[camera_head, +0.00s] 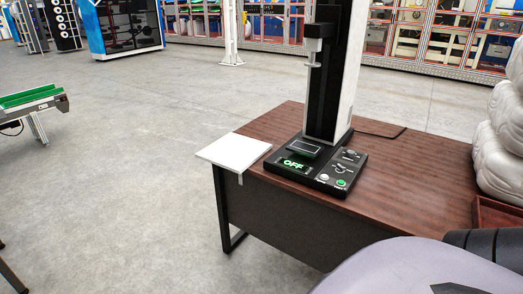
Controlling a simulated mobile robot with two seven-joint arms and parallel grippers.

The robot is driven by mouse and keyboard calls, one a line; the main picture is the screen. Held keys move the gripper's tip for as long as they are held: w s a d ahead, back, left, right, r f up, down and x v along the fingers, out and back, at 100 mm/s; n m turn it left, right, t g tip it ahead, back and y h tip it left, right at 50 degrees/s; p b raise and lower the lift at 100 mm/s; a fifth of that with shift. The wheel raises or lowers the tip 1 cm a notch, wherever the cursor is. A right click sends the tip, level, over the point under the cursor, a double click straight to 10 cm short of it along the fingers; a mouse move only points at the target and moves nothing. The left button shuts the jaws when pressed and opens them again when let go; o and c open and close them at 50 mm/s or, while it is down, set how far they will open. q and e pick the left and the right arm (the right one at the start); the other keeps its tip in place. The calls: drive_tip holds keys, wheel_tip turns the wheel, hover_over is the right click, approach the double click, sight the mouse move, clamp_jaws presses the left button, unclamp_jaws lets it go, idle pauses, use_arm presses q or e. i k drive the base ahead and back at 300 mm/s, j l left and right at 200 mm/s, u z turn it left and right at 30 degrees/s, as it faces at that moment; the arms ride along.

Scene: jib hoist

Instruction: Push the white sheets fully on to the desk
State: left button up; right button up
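The white sheets (233,151) lie as a flat, thin stack at the left end of the brown wooden desk (400,182). Much of the stack sticks out past the desk's left edge, over the floor. Its right part rests on the desk top. A small pale piece hangs below its front corner, beside the desk leg. Neither of my grippers shows in the head view.
A black test machine (321,174) with a tall column and a green "OFF" display stands on the desk, just right of the sheets. White wrapped bundles (499,140) are at the right. A green conveyor (30,97) stands far left. The floor left of the desk is clear.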

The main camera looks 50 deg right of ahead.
sight(234, 153)
drive_tip(key=z, duration=1.25)
drive_tip(key=i+z, duration=0.25)
drive_tip(key=i, duration=0.3)
drive_tip(key=i+j+z, duration=0.2)
drive_tip(key=i, duration=0.3)
drive_tip(key=i+j+z, duration=0.25)
drive_tip(key=i, duration=0.25)
